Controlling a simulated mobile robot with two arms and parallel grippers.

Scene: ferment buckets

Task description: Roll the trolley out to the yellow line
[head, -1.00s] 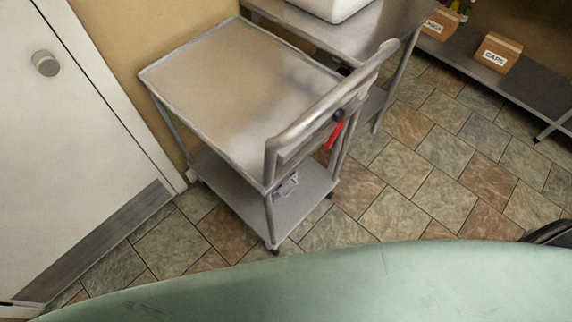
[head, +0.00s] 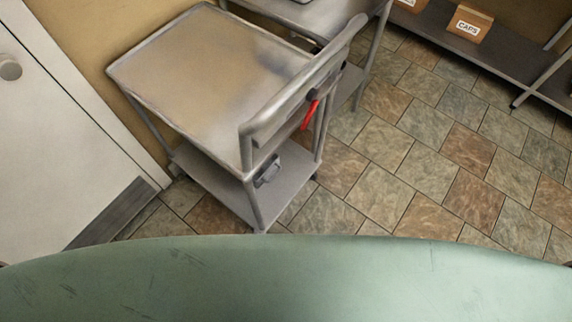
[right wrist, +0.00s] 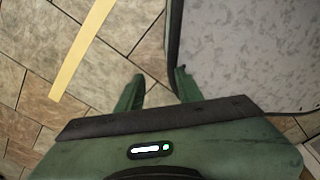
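The steel trolley (head: 205,62) stands against the wall in the head view, with an empty top, a lower shelf (head: 281,186) and a push bar (head: 290,98) on its near right side. A red lever (head: 310,115) hangs below the bar, and a small grey part (head: 267,171) sits lower down. The yellow line (right wrist: 82,48) runs slanting across the floor in the right wrist view. My right gripper (right wrist: 157,88) is open and empty over the floor, with no trolley near it in that view. My left gripper is out of view.
A white door (head: 50,130) is left of the trolley. A steel table (head: 330,20) stands close behind it. A low shelf (head: 440,30) with a CAPS box (head: 468,24) is at the upper right. Tiled floor right of the trolley is clear. A grey speckled surface (right wrist: 245,50) lies beside my right gripper.

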